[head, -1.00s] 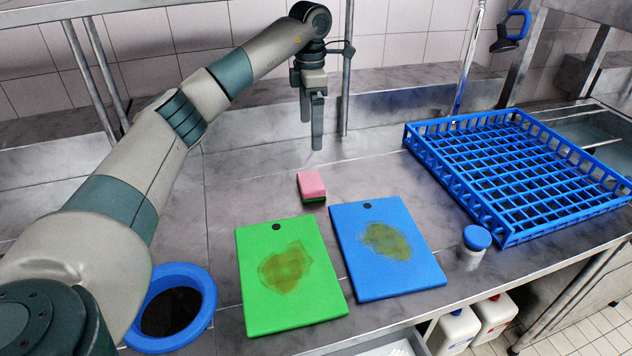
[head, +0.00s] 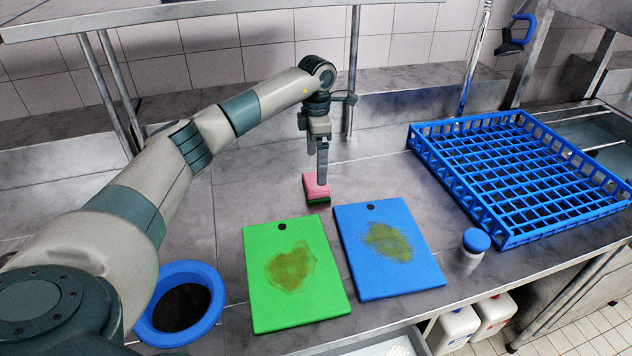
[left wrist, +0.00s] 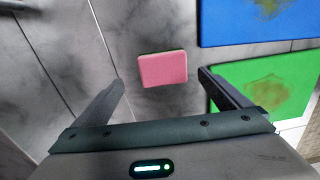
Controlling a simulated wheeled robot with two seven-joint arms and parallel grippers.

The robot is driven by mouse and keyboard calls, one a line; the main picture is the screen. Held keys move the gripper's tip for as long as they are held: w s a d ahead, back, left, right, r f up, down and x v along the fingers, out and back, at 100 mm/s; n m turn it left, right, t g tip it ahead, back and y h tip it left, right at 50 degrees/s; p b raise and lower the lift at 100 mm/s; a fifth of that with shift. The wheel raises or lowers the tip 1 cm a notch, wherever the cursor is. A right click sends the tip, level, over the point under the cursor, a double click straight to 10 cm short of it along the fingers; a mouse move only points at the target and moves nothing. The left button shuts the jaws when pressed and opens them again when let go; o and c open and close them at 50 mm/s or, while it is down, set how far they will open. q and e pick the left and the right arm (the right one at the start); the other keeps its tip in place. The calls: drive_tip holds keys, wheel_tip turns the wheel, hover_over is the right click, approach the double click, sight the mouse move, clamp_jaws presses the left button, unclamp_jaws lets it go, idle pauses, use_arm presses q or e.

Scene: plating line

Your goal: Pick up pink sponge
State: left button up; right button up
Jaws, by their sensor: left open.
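The pink sponge (head: 316,189), with a green underside, lies on the metal counter behind the two cutting boards. My left gripper (head: 322,180) is above it in the head view, its fingers pointing down and overlapping the sponge's top. In the left wrist view the pink sponge (left wrist: 163,69) shows whole, beyond and between the spread fingertips of the left gripper (left wrist: 160,80). The left gripper is open and empty. Any gap in height between fingertips and sponge is hard to judge. My right gripper is not in view.
A stained green board (head: 257,300) and a stained blue board (head: 425,265) lie in front of the sponge. A blue-rimmed round opening (head: 152,325) is at the left front. A blue rack (head: 505,238) and a blue-lidded jar (head: 475,243) are at the right. Counter left of the sponge is clear.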

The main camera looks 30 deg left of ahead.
sight(316, 186)
use_arm(q)
drive_tip(key=shift+f, duration=1.15)
drive_tip(key=shift+s+d+f+p, duration=0.1)
drive_tip(key=shift+s+f+p, duration=0.1)
drive_tip(key=shift+f+p, duration=0.65)
wheel_tip(316, 186, down, 2)
drive_tip(key=shift+s+f+p, duration=0.1)
drive_tip(key=shift+f+p, duration=0.1)
drive_tip(key=shift+p, duration=0.8)
drive_tip(key=shift+f, duration=0.55)
drive_tip(key=c, duration=1.1)
